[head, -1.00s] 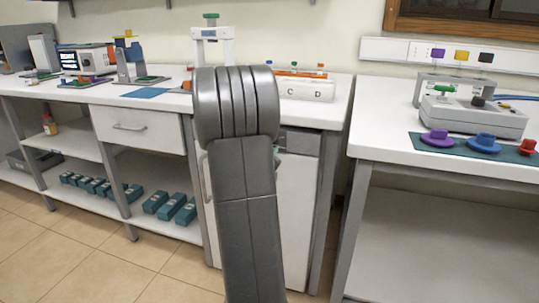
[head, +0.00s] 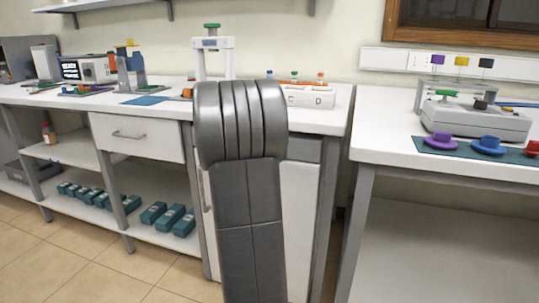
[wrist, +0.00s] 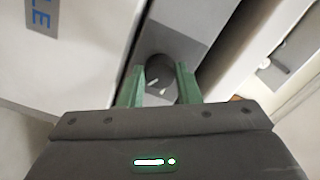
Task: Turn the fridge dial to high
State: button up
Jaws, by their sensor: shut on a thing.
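The fridge dial (wrist: 159,70) is a dark round knob with a small white mark. It sits on a grey panel (wrist: 186,22) in the wrist view. My gripper (wrist: 160,80) has its two green fingers on either side of the dial, shut on it. The fridge (head: 303,215) stands under the middle counter in the head view, with a white door and a grey strip above. My own arm covers part of the fridge there and hides the dial and gripper. The dial's setting marks cannot be read.
A white counter (head: 165,108) runs above the fridge, with a drawer (head: 138,138) to the left. A rack marked C and D (head: 310,97) stands on it. A second white table (head: 400,145) is at the right, past a narrow gap. Tiled floor lies at the left.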

jog(key=o, duration=1)
jog(key=shift+c, duration=0.2)
jog(key=p+v, duration=0.2)
jog(key=v, duration=1.1)
jog(key=shift+s, duration=0.35)
jog(key=shift+a, duration=0.1)
jog(key=b+x, duration=0.1)
jog(key=x, duration=1.3)
jog(key=shift+b, duration=0.4)
jog(key=shift+s, duration=0.15)
